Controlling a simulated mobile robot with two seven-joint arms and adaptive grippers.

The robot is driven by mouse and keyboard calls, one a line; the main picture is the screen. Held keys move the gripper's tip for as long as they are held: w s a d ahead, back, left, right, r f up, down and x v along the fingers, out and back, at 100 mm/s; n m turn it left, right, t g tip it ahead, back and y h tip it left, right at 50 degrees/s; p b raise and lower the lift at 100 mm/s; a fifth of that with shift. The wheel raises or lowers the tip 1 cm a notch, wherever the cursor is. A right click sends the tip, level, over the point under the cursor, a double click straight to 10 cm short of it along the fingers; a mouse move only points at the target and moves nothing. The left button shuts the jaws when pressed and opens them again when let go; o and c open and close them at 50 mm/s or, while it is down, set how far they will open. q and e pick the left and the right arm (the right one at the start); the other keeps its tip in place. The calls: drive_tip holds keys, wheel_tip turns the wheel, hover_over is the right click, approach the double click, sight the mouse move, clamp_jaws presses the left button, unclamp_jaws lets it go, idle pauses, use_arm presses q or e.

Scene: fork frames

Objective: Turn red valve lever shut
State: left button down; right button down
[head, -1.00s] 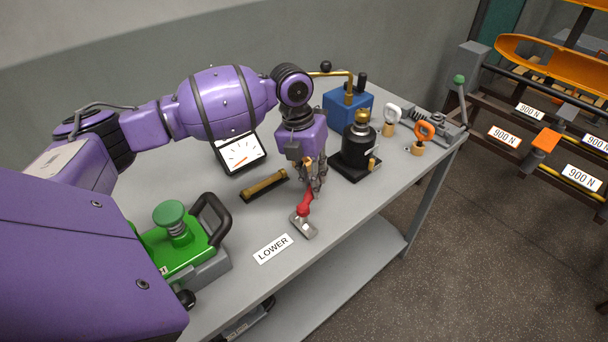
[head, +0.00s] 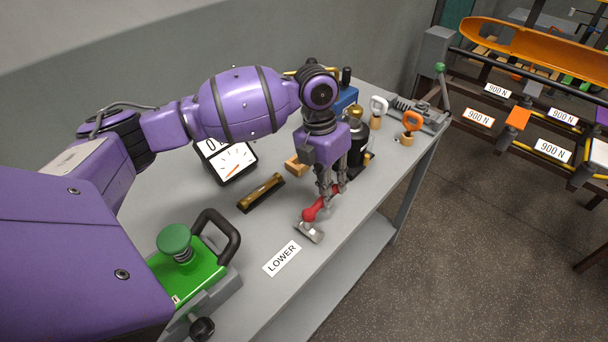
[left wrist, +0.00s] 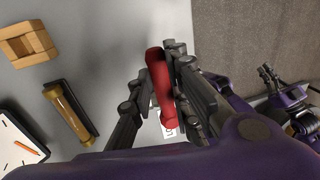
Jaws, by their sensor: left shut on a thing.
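The red valve lever (head: 314,210) rises from a small metal valve body (head: 309,232) near the table's front edge, behind the LOWER label (head: 282,258). It leans up and to the right in the head view. My left gripper (head: 331,192) is shut on the lever's upper part. In the left wrist view the lever (left wrist: 158,78) lies between the dark fingers, which hide part of it. What looks like my right gripper (left wrist: 268,78) shows at the right of the left wrist view, away from the lever; its finger gap is unclear. It is absent from the head view.
A gauge (head: 232,160), a brass cylinder (head: 262,191) and a wooden block (head: 296,165) lie left of my left gripper. A green device (head: 185,270) with a black handle stands front left. A black-and-brass device (head: 356,118) stands close behind the gripper.

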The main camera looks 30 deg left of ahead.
use_arm(q)
drive_tip(key=shift+d+m, duration=0.2)
drive_tip(key=shift+m, duration=0.1)
drive_tip(key=c, duration=1.6)
unclamp_jaws()
drive_tip(key=shift+c, duration=0.2)
drive_tip(key=shift+r, duration=0.1)
wheel_tip(320, 180, up, 12)
drive_tip(key=a, duration=0.2)
drive_tip(key=shift+w+a, duration=0.15)
drive_tip(key=shift+w, duration=0.15)
drive_tip(key=shift+f, duration=0.3)
